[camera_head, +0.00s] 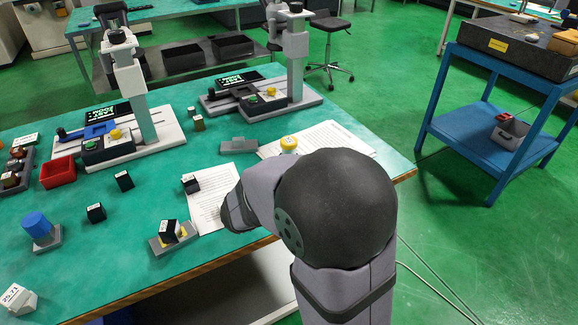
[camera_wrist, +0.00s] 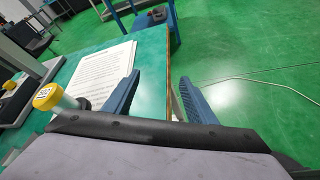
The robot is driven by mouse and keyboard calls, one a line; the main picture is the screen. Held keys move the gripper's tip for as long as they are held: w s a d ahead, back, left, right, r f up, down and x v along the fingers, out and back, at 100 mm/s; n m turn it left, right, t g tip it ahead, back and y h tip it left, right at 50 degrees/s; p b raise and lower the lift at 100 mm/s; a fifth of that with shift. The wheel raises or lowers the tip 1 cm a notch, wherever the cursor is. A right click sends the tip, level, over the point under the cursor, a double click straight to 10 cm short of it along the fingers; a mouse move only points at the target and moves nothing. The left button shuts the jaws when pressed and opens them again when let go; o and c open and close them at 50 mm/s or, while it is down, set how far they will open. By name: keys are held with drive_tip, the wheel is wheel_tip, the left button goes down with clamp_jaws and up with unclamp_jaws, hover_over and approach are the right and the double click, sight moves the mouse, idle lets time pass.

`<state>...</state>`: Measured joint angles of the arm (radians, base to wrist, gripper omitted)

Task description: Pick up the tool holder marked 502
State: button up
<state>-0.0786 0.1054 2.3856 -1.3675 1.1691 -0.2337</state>
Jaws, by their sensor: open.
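I cannot read the mark 502 on anything. Candidates in the head view are small black blocks with white labels: one at the left (camera_head: 96,212), one behind it (camera_head: 124,180), one by the paper's left edge (camera_head: 190,183) and one on a grey base with yellow parts (camera_head: 169,230). A yellow-capped piece (camera_head: 288,143) stands by the papers; in the wrist view a yellow cap (camera_wrist: 46,96) bears a label too small to read. My gripper (camera_wrist: 159,79) is open and empty, its two blue fingers apart over the table's edge. My arm hides it in the head view.
Printed sheets (camera_wrist: 97,77) lie on the green table. Two measuring stands (camera_head: 140,105) (camera_head: 295,60) rise at the back. A red bin (camera_head: 58,171) and a blue cylinder on a grey base (camera_head: 36,226) are at the left. A blue cart (camera_head: 480,140) stands apart at the right.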

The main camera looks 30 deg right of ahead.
sight(286, 151)
drive_tip(key=w+r+n+t, duration=0.1)
drive_tip(key=w, duration=0.1)
drive_tip(key=w+r+n+t+h+b, duration=0.1)
drive_tip(key=w, duration=0.1)
drive_tip(key=w+r+n+t+h+b, duration=0.1)
drive_tip(key=w, duration=0.1)
drive_tip(key=shift+w+n+t, duration=0.3)
drive_tip(key=shift+n+t, duration=0.1)
drive_tip(key=w+a+r+n+t, duration=0.1)
drive_tip(key=w+n+t, duration=0.1)
drive_tip(key=w+a+n+t+b, duration=0.1)
drive_tip(key=w+n+t, duration=0.1)
drive_tip(key=w, duration=0.1)
drive_tip(key=w+a+r+n+t+b, duration=0.1)
drive_tip(key=w+a+n+t, duration=0.1)
drive_tip(key=shift+w+r, duration=0.3)
drive_tip(key=shift+w, duration=0.1)
drive_tip(key=f+n, duration=0.1)
drive_tip(key=f+y, duration=0.1)
drive_tip(key=f, duration=0.1)
drive_tip(key=shift+w+f+n, duration=0.2)
drive_tip(key=shift+w+n, duration=0.2)
drive_tip(key=shift+f+y, duration=0.3)
drive_tip(key=shift+f, duration=0.05)
drive_tip(key=shift+p+x, duration=0.4)
drive_tip(key=shift+x, duration=3.3)
drive_tip(key=shift+s+d+r, duration=0.1)
drive_tip(key=shift+s, duration=0.05)
drive_tip(key=shift+c, duration=0.2)
